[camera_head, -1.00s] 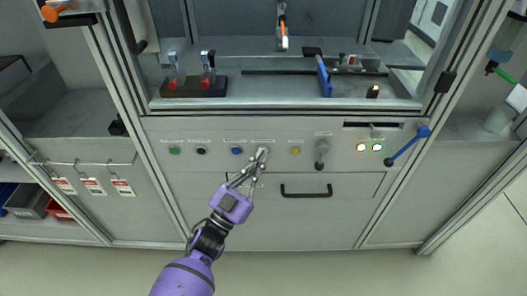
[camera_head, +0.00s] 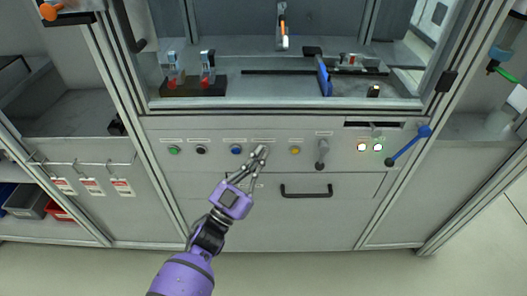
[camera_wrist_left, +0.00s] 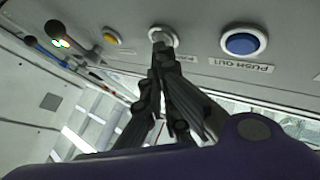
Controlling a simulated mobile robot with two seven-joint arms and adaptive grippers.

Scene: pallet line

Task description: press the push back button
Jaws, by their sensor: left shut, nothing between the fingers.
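My left gripper (camera_head: 261,150) is shut and empty, its fingertips in front of the button row on the grey panel. In the left wrist view the fingertips (camera_wrist_left: 160,44) overlap a pale button (camera_wrist_left: 164,36) with a white ring; whether they touch it cannot be told. Its label is not readable, and in the head view the gripper hides it. The blue button (camera_head: 236,150) is just left of the fingertips; in the wrist view it (camera_wrist_left: 241,42) is labelled "PUSH OUT". The yellow button (camera_head: 295,150) is to their right. My right gripper is not in view.
Green (camera_head: 174,150) and black (camera_head: 201,150) buttons are further left. A black drawer handle (camera_head: 306,191) sticks out below.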

